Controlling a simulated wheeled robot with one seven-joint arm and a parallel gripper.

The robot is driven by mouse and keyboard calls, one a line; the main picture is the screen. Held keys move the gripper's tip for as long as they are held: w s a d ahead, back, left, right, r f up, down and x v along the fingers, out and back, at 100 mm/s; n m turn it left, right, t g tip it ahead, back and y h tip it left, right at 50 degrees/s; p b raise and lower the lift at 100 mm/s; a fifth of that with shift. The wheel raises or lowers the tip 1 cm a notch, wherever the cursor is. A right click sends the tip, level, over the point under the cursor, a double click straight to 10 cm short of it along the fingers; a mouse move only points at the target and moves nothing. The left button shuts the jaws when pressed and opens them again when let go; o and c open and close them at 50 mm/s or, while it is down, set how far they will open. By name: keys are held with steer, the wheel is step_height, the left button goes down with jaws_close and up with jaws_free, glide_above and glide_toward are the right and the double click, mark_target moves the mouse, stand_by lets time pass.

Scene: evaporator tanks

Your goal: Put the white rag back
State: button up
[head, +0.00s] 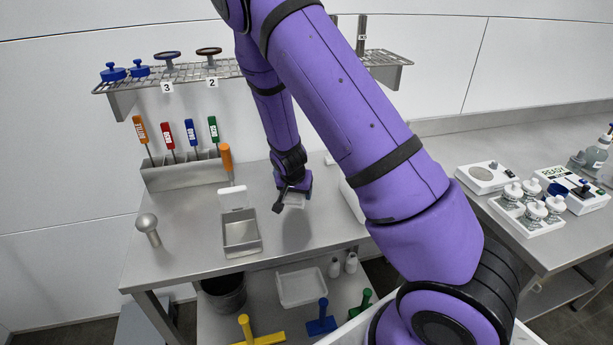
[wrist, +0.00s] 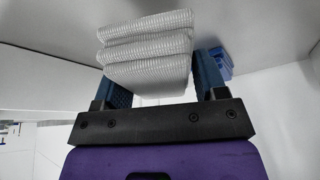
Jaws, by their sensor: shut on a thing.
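The white rag (wrist: 148,52) is a folded, ribbed stack of several layers. In the wrist view it sits between the two blue fingers of my gripper (wrist: 163,78), which is shut on it. In the head view my gripper (head: 293,192) hangs over the back middle of the steel table (head: 190,265), with the pale rag (head: 296,202) low at its fingertips. The rag seems held above the tabletop, but the exact gap is hard to tell.
A steel tray (head: 242,239) with a white piece stands left of my gripper. A white box (head: 352,200) is right of it, partly hidden by my arm. A tool rack (head: 185,174) and a wire shelf (head: 225,70) are behind. A metal knob (head: 148,226) stands at left.

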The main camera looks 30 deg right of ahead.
steer(key=d+r+m, duration=0.1)
steer(key=m, duration=0.1)
steer(key=d+r+m+g+h, duration=0.1)
steer(key=m, duration=0.1)
steer(key=d+r+m+g, duration=0.1)
steer(key=d+r+m, duration=0.1)
steer(key=m, duration=0.1)
steer(key=shift+s, duration=0.15)
steer(key=shift+m+g, duration=0.3)
steer(key=shift+m, duration=0.1)
steer(key=w+d, duration=0.2)
steer(key=w, duration=0.2)
steer(key=w+d, duration=0.3)
steer(key=w, duration=0.2)
steer(key=w+d+f, duration=0.1)
steer(key=w+d, duration=0.2)
steer(key=w, duration=0.2)
steer(key=shift+d+f, duration=0.1)
steer(key=shift+d, duration=0.05)
steer(key=shift+s+f, duration=0.1)
steer(key=shift+f, duration=1.6)
steer(key=shift+f, duration=0.6)
steer(key=o, duration=1)
steer(key=shift+c, duration=0.2)
